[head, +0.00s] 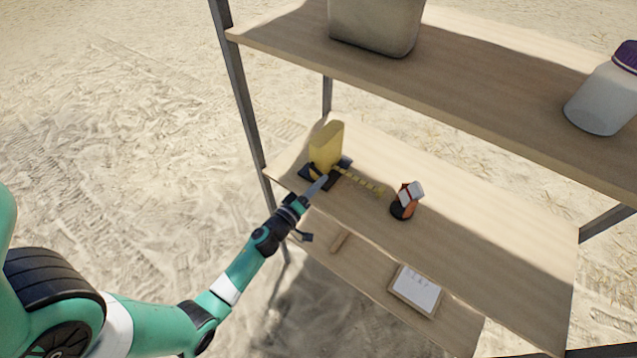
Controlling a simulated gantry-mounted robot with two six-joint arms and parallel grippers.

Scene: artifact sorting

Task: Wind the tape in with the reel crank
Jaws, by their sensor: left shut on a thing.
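The tape reel (326,143) is a yellow upright body on a dark base, standing at the left end of the middle shelf. A yellow tape (362,182) with dark marks runs from it to the right along the shelf. My left gripper (321,183) reaches in from the lower left to the front of the reel. It is shut on a small part there, which looks to be the reel crank; the fingers mostly hide it. My right gripper is not in view.
An orange, white and black object (406,200) stands right of the tape's end. A framed white card (416,290) and a small wooden piece (341,240) lie on the lower board. The upper shelf (480,75) holds a pale bin (375,25) and a purple-lidded jar (603,95). A metal post (243,105) rises at left.

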